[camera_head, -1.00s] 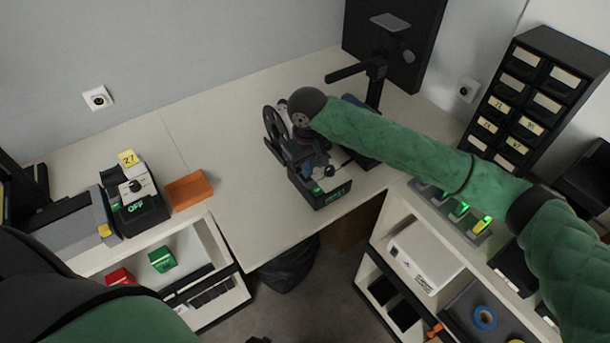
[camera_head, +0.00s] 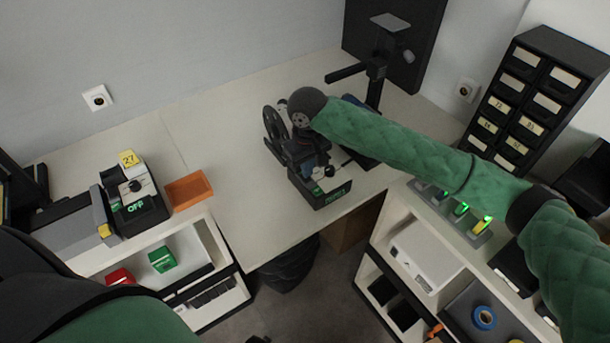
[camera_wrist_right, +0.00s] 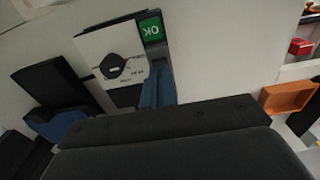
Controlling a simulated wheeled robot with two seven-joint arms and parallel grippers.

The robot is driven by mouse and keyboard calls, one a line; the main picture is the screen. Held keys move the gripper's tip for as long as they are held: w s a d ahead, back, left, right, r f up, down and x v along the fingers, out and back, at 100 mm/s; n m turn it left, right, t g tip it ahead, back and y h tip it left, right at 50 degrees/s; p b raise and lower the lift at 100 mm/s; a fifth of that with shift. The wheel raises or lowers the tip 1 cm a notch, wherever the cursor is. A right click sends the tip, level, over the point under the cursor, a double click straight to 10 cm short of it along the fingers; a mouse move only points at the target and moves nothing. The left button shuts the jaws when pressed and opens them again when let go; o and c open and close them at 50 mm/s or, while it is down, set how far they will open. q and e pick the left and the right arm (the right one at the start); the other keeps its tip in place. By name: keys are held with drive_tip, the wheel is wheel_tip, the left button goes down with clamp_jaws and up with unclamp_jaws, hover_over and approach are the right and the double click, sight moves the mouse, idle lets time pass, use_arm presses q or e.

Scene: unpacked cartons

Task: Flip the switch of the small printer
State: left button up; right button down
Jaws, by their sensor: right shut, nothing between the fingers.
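The small printer seems to be the dark machine (camera_head: 322,196) with a black reel on the middle table. It has a pale top plate, a black knob and dim green lettering on its front. The switch is not clearly visible. My left gripper is out of view.
Another machine (camera_head: 139,204) reading "OFF" stands left, beside an orange tray (camera_head: 188,190). A black stand (camera_head: 376,75) rises behind my right forearm. A drawer cabinet (camera_head: 525,95) and a shelf with lit green switches stand right. Bare table lies left of the small printer.

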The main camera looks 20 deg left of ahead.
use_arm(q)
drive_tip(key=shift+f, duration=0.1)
use_arm(e)
drive_tip(key=shift+f, duration=0.95)
idle(1.3)
